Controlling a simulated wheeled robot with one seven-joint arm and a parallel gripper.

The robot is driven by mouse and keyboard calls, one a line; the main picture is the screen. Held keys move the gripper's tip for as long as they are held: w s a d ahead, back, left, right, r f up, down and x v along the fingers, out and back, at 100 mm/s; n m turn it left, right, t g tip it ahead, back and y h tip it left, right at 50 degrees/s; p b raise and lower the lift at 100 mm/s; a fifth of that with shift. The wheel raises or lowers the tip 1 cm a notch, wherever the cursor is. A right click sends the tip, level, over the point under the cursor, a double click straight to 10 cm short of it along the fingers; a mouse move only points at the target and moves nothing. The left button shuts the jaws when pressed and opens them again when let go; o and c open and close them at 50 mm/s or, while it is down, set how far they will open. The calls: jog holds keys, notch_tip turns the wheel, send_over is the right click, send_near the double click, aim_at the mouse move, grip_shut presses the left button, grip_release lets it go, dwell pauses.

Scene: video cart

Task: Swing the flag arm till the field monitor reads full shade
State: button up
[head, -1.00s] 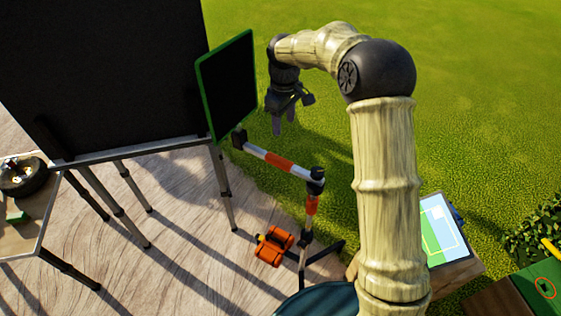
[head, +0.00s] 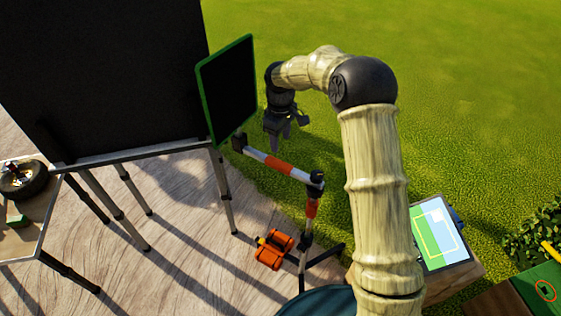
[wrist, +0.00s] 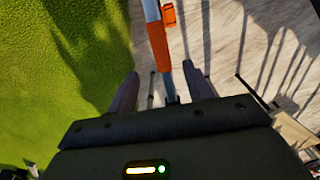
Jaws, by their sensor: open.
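The flag (head: 229,92), a black panel with a green rim, stands upright at the end of the flag arm (head: 270,162), a bar with orange and white bands pivoting on a stand. My open gripper (head: 272,143) points down close to the bar, near its flag end. In the wrist view, the banded bar (wrist: 157,45) runs between the two spread fingers (wrist: 160,88); I cannot tell whether either touches it. The field monitor (head: 437,232) at the right shows green and light blue areas, a yellow outline and a small white square.
A large black board (head: 100,70) on legs stands left of the flag. An orange sandbag (head: 273,251) lies by the stand's foot. A table (head: 38,238) with a dark round item is at far left. Open grass (head: 470,100) lies behind my arm.

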aim_at(280, 163)
notch_tip(280, 163, down, 11)
jog(key=shift+f+p, duration=0.15)
jog(key=shift+p, duration=0.6)
